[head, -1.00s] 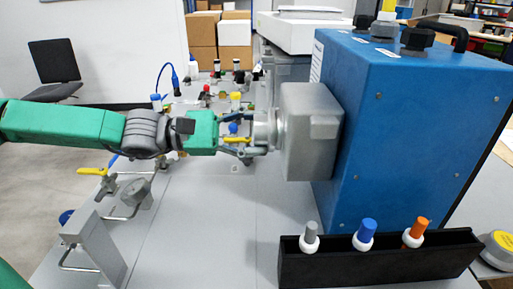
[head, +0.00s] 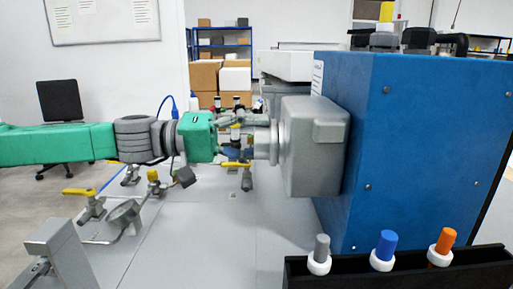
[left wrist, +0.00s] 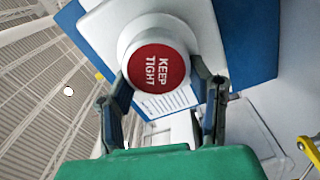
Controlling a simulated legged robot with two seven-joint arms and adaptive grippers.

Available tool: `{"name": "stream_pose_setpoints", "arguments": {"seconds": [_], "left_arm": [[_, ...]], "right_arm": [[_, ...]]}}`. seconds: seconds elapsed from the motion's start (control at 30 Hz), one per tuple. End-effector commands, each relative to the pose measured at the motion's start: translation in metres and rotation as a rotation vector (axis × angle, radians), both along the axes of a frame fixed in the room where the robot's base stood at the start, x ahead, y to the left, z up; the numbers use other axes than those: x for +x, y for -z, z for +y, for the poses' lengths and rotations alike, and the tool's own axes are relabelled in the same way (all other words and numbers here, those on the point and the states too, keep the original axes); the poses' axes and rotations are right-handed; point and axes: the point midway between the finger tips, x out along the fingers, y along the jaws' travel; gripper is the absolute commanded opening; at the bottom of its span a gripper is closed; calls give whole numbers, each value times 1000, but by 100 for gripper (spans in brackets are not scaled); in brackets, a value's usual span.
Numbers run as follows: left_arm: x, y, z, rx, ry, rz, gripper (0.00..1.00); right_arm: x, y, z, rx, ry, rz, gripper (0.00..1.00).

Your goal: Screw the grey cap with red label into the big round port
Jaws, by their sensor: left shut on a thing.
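The grey cap's round red label reading "KEEP TIGHT" (left wrist: 157,68) faces the camera in the left wrist view. My left gripper (left wrist: 165,84) has one finger on each side of the cap and is shut on it. In the head view my left gripper (head: 255,141) reaches from the left to the side of the grey housing (head: 315,150) on the blue analyser (head: 430,140). The cap (head: 273,143) is at the round port (head: 284,143) there, in line with it. How deep it sits cannot be told. My right gripper is not in view.
A black rack (head: 410,277) with grey, blue and orange-topped pieces stands at the front right. Valves with yellow handles (head: 78,191) and a metal bracket (head: 55,255) stand on the left of the table. The grey tabletop (head: 210,235) in front of the gripper is clear.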

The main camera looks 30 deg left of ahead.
Motion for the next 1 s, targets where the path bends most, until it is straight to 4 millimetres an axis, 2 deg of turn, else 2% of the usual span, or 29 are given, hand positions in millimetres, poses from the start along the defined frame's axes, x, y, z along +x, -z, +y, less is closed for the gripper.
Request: {"name": "stream_pose_setpoints", "arguments": {"seconds": [0.13,0.17,0.2,0.43,0.53,0.8,1.0], "left_arm": [[-2,-3,-1,-3,7,-1,14],[-2,-3,-1,-3,7,-1,57],[-1,-2,-1,-3,6,0,62],[1,0,1,-9,2,14,62],[1,0,1,-77,1,129,62],[-2,4,0,-493,0,812,62],[-5,10,-2,-757,-2,1246,62]], "right_arm": [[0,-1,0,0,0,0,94],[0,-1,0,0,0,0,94],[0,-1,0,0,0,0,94],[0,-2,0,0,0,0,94],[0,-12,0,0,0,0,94],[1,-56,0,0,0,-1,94],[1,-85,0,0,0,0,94]]}}
